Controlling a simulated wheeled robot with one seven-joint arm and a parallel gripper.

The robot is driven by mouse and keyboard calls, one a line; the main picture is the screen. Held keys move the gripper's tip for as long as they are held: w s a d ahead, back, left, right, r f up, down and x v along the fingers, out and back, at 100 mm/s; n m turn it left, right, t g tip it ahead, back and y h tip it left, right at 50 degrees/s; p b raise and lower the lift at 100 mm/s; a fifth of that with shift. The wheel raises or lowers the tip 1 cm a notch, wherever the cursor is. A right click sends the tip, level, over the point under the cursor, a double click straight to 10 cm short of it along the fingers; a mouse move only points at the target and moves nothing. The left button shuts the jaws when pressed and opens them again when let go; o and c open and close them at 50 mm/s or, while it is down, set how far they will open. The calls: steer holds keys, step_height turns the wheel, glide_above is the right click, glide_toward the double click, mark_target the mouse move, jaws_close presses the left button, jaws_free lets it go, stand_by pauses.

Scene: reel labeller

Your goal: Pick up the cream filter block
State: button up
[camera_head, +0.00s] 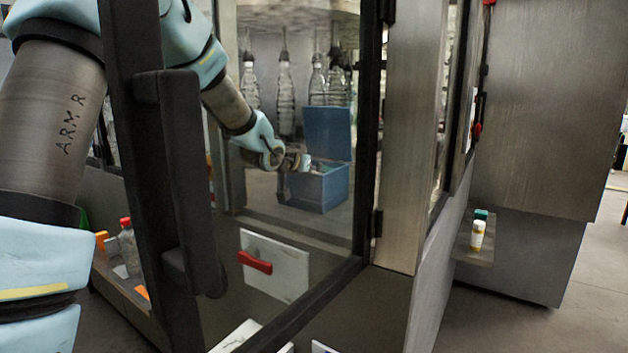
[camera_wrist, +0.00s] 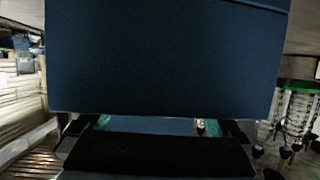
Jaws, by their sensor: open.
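I cannot make out the cream filter block for certain in either view. My gripper (camera_head: 300,162) reaches in behind the glass door and is at the open top of a blue box (camera_head: 318,192), whose lid (camera_head: 328,132) stands up behind it. The wrist view shows my gripper (camera_wrist: 155,128) open along the bottom, with the dark blue lid (camera_wrist: 165,60) filling most of the picture. A small pale thing (camera_wrist: 200,127) shows between the fingers, too small to name. The inside of the box is mostly hidden.
Clear bottles (camera_head: 285,95) hang behind the box; several bottles (camera_wrist: 298,110) also show at right in the wrist view. A dark door frame with a handle (camera_head: 185,180) stands in front of my arm. A white panel with a red handle (camera_head: 255,262) is below the box.

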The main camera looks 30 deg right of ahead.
steer(key=shift+c, duration=0.2)
steer(key=c, duration=1.2)
steer(key=shift+r, duration=0.1)
steer(key=shift+c, duration=0.2)
